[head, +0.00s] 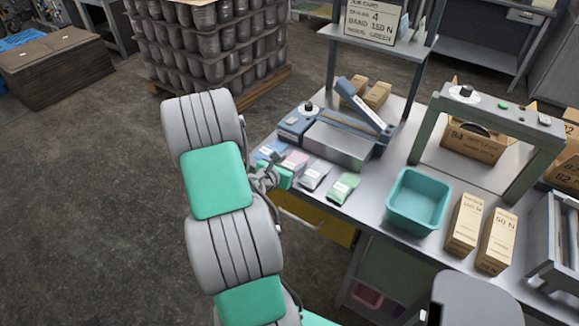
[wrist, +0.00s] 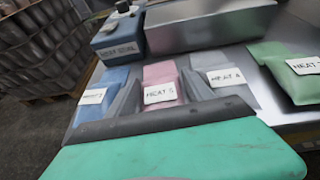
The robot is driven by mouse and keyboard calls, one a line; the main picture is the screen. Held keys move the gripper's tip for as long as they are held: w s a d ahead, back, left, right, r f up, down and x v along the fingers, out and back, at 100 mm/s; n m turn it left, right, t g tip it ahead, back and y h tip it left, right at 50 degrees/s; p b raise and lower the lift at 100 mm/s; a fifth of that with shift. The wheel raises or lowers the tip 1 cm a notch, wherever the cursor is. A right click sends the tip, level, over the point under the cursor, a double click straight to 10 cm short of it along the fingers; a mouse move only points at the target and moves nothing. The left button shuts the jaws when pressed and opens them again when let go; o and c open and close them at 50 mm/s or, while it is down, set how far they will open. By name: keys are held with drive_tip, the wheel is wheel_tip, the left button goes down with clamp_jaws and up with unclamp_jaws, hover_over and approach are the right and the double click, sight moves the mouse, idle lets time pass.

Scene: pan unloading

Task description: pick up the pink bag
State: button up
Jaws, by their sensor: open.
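The pink bag (head: 296,160) lies on the bench in a row, between a blue bag (head: 271,149) and a grey bag (head: 315,175). It also shows in the wrist view as the pink bag (wrist: 161,76) with a white label reading HEAT and an unclear last character. My gripper (head: 267,170) is at the bench's left edge beside the blue and pink bags. In the wrist view my open gripper (wrist: 160,82) has one grey finger on each side of the pink bag. I cannot tell whether the fingers touch it. The near end of the bag is hidden behind my gripper.
A green bag (head: 343,188) lies to the right of the grey one. Behind the row stands a heat sealer (head: 340,145). A teal bin (head: 417,200) and small cartons (head: 465,225) stand farther right. A yellow drawer (head: 315,218) is under the bench edge.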

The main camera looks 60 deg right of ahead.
drive_tip(key=c, duration=1.1)
